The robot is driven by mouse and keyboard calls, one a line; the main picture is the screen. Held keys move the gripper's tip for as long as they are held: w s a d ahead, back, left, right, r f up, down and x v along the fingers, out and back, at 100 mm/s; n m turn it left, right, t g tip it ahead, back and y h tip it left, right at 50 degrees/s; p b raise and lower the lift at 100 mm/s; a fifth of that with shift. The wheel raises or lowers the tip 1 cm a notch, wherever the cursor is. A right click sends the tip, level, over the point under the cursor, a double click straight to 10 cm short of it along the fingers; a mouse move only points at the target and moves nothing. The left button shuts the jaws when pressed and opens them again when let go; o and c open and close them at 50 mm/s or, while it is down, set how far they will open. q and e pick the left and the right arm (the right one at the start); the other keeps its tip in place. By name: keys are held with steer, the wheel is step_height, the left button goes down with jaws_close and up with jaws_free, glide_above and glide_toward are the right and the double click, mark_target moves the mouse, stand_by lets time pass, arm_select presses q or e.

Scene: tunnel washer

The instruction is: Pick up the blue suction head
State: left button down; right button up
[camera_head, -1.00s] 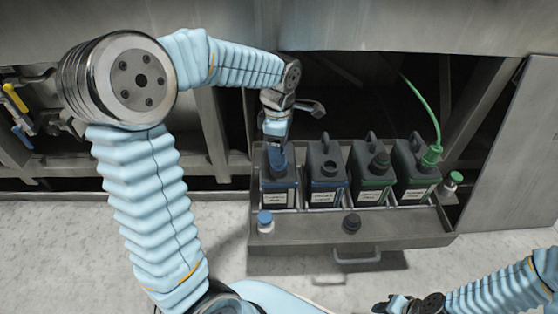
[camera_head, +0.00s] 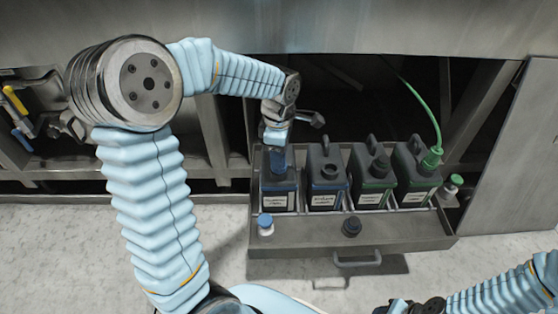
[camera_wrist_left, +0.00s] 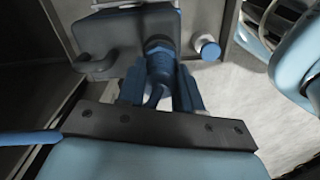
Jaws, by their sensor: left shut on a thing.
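The blue suction head (camera_wrist_left: 158,62) shows in the left wrist view between the fingers of my left gripper (camera_wrist_left: 160,95), at the mouth of the leftmost dark container (camera_head: 278,192). The gripper is shut on it. In the head view my left gripper (camera_head: 277,155) points down over that container, and its fingers and the wrist largely cover the suction head. Whether the head is seated in the mouth or just above it I cannot tell. My right gripper (camera_head: 392,307) is at the bottom edge, partly cut off, and its jaw state is unclear.
The containers stand in a row in an open metal drawer (camera_head: 330,240). A green suction head (camera_head: 432,158) with a green hose sits on the rightmost container.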

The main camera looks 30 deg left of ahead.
arm_select(q)
steer(key=shift+r, duration=0.15)
steer(key=shift+r, duration=0.35)
step_height(320, 180, up, 2)
steer(key=shift+w+r+p, duration=0.1)
steer(key=shift+r+p, duration=0.15)
steer(key=shift+p, duration=0.1)
steer(key=s+d+r+p, duration=0.1)
steer(key=s+d+r, duration=0.2)
steer(key=s+r, duration=0.7)
steer(key=s, duration=0.3)
steer(key=shift+s+d+r, duration=0.15)
steer(key=shift+s+d, duration=0.15)
steer(key=shift+s, duration=0.05)
steer(key=shift+r+p, duration=2.1)
steer(key=shift+r, duration=0.05)
step_height(320, 180, up, 4)
steer(key=p, duration=0.3)
